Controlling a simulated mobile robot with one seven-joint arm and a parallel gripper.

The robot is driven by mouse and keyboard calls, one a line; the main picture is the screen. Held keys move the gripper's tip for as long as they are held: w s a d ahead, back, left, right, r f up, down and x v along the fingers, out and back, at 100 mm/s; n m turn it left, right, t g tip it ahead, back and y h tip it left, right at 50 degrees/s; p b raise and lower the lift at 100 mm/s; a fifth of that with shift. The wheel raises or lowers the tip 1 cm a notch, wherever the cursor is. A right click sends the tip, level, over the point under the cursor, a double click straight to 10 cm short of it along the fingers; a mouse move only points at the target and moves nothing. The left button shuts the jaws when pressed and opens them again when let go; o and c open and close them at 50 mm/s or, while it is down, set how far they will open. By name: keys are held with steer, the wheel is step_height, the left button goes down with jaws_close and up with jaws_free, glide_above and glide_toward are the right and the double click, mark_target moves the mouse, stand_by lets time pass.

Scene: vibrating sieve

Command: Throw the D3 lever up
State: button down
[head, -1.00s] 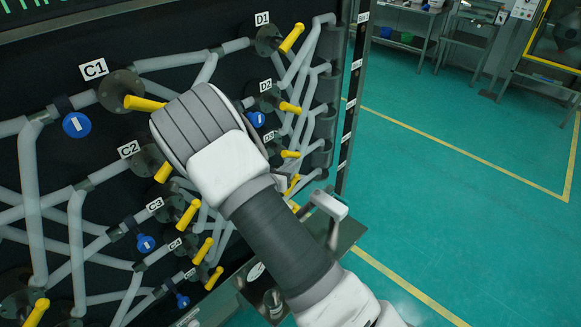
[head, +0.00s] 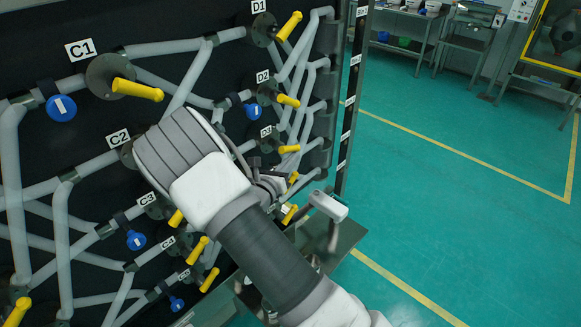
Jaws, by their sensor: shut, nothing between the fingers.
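The D3 lever (head: 289,149) is a short yellow handle on the right part of the black pipe panel, beside the D3 label (head: 266,131). It points right, close to horizontal. My white and grey arm crosses in front of the panel from the lower right. My gripper (head: 270,183) shows only in part behind the arm's wrist, a little below and left of the D3 lever. It appears shut and empty. Its fingertips are mostly hidden, and I cannot tell whether they touch anything.
The yellow D2 lever (head: 288,101) sits above D3, and the D1 lever (head: 288,27) is at the top. Two more yellow levers (head: 293,178) lie close below D3. Grey pipes (head: 310,85) crowd around them. Green floor (head: 440,200) right of the panel is clear.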

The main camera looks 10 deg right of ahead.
steer(key=t+h+b, duration=0.1)
steer(key=b, duration=0.1)
steer(key=d+n+t+h+b, duration=0.1)
steer(key=t+b, duration=0.1)
steer(key=w+n+t+h+b, duration=0.1)
steer(key=t+b, duration=0.1)
steer(key=shift+d+r, duration=0.15)
steer(key=shift+r, duration=0.05)
steer(key=n+t, duration=0.1)
steer(key=r+n+t+b, duration=0.1)
steer(key=t, duration=0.1)
steer(key=r+n+t, duration=0.1)
steer(key=shift+w+d+t+b, duration=0.15)
steer(key=shift+d+t+b, duration=0.1)
steer(key=shift+t+b, duration=0.05)
stand_by(0.4)
steer(key=b, duration=0.3)
glide_toward(297, 149)
step_height(297, 149, down, 4)
steer(key=s+d, duration=0.1)
steer(key=d, duration=0.1)
steer(key=shift+s+a+r, duration=0.1)
